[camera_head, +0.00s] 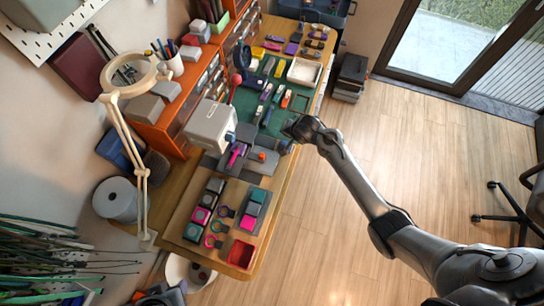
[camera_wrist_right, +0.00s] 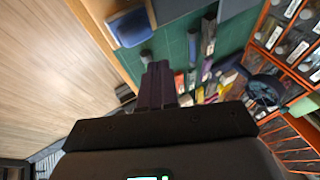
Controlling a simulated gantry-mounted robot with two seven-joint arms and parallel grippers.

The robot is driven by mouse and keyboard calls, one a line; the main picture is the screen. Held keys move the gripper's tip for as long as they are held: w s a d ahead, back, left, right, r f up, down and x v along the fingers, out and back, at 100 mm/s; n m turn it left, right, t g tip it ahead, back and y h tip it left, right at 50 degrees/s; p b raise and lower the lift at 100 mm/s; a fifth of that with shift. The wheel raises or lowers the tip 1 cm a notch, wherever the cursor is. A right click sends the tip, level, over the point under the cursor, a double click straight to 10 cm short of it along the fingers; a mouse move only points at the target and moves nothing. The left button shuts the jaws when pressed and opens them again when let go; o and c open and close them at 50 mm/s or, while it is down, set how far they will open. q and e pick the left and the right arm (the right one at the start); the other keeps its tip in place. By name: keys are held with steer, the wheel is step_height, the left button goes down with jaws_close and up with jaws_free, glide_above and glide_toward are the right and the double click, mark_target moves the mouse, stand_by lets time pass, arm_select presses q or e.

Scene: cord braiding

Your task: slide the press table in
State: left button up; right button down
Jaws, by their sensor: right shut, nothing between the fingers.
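The press (camera_head: 210,124) is a pale grey boxy machine on the workbench, at the bench's middle left. A grey flat table part (camera_head: 262,160) lies in front of it, toward the bench's right edge, with a small orange-red piece on it. My right gripper (camera_head: 289,130) is just beyond this part, at the bench's right edge, and looks apart from it. In the right wrist view its dark fingers (camera_wrist_right: 159,85) are together and empty, over the edge of the green mat. My left gripper is not in view.
The green cutting mat (camera_head: 277,122) holds several tools and coloured pieces. A white tray (camera_head: 304,72) stands farther back. A red tray (camera_head: 241,254) and several coloured spools lie at the near end. Wooden floor (camera_head: 400,150) is open to the right.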

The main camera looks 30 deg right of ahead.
mark_target(265, 157)
steer(key=s+a+n+t+y+b, duration=0.1)
steer(key=s+y, duration=0.5)
steer(key=s, duration=0.6)
steer(key=shift+y, duration=0.3)
steer(key=b+x, duration=0.1)
steer(key=x, duration=0.3)
steer(key=b+x, duration=0.1)
steer(key=x, duration=0.4)
steer(key=shift+w+a+r+b, duration=0.25)
steer(key=shift+b, duration=0.15)
steer(key=shift+w+a, duration=1)
steer(key=shift+w, duration=0.15)
steer(key=shift+w+a, duration=0.4)
steer(key=shift+w, duration=0.1)
